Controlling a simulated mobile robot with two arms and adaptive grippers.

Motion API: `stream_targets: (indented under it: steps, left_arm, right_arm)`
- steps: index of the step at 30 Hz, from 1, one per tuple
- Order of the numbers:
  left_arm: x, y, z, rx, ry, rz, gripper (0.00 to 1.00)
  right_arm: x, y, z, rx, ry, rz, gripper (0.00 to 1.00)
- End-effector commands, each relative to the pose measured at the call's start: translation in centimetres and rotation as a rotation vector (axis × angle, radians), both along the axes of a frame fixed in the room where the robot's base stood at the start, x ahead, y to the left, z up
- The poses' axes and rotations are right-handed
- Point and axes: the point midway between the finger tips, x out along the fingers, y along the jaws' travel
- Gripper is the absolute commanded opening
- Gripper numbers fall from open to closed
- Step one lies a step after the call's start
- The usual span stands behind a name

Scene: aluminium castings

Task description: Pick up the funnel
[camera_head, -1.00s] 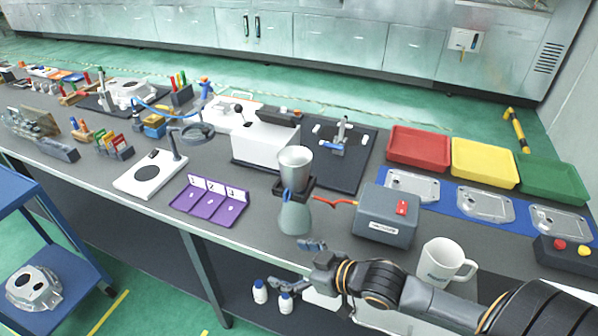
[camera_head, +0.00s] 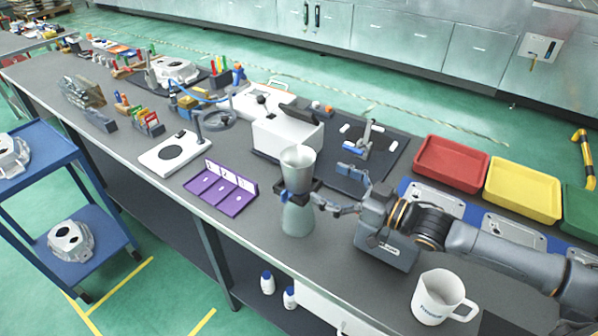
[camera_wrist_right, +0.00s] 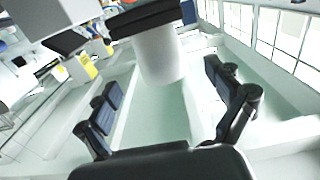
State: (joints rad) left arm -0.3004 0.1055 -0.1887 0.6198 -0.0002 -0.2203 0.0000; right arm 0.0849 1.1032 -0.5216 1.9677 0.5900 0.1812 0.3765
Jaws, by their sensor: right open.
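The funnel (camera_head: 298,160) is a pale grey, wide-mouthed cup. It stands upright in a dark bracket (camera_head: 300,188) above a pale cone-shaped vessel (camera_head: 297,217), near the bench's front edge in the head view. My right gripper (camera_head: 333,187) is open just right of the funnel and bracket, its fingers pointing left. In the right wrist view a pale tapered body (camera_wrist_right: 160,55) lies ahead between the open fingers (camera_wrist_right: 163,100), beside a dark block; I cannot tell which part of the stack it is. No contact is evident. My left gripper is not in view.
A white machine (camera_head: 286,138) stands behind the funnel. A grey box (camera_head: 388,250) is partly under my right arm, with a white mug (camera_head: 440,297) to its right. A purple tray (camera_head: 222,190) lies left. Red (camera_head: 450,163) and yellow (camera_head: 522,190) trays are at the back right.

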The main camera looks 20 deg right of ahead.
Motion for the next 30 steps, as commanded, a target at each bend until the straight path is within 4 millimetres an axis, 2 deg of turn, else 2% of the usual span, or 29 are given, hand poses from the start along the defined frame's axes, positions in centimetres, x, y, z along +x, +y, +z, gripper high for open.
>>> stream_targets:
  steps: [4, 8, 14, 21, 30]
  left_arm:
    - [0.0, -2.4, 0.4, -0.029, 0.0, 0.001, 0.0]
    - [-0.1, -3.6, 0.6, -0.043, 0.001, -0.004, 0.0]
    - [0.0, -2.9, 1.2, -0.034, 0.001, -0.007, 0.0]
    - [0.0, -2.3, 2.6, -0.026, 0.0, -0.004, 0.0]
    - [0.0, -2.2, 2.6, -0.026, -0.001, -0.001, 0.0]
  right_arm:
    - [1.7, 1.3, 0.3, 0.003, -0.003, 0.0, 0.93]
    - [2.4, 1.9, 0.2, 0.0, -0.002, 0.001, 0.93]
    - [3.5, 2.6, 0.3, 0.001, -0.003, 0.001, 0.93]
    - [6.3, 4.6, 0.2, 0.0, -0.002, 0.001, 0.93]
    - [6.9, 5.1, -0.2, -0.001, 0.0, 0.001, 0.93]
